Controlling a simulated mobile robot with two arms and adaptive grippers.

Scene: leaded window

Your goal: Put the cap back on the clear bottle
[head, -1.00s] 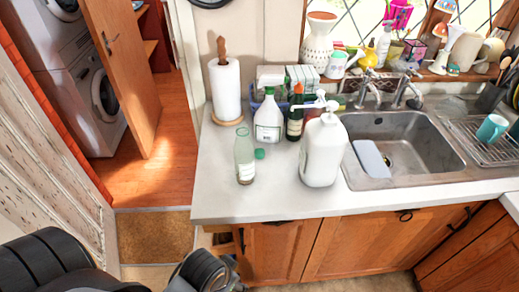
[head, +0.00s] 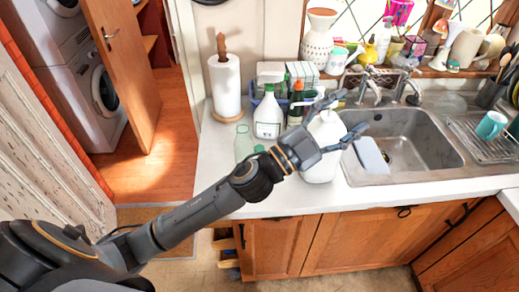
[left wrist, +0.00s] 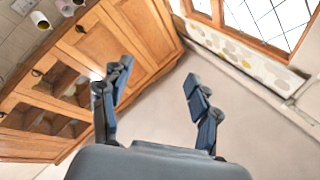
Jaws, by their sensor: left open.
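The clear bottle (head: 243,141) stands on the counter left of the white jugs, its lower part hidden behind my left arm. A bit of the green cap (head: 259,148) shows on the counter just right of the bottle, above the arm's edge. My left gripper (head: 357,136) is open and empty, in front of the large white jug and near the sink's left edge, well right of the bottle and cap. Its two spread fingers also show in the left wrist view (left wrist: 156,75), with nothing between them. My right gripper is not in view.
A large white jug (head: 322,165) stands close behind my left gripper. A white bottle (head: 268,118), a dark bottle and a paper towel roll (head: 225,88) stand behind the clear bottle. The sink (head: 410,140) is at the right. The counter's left end is free.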

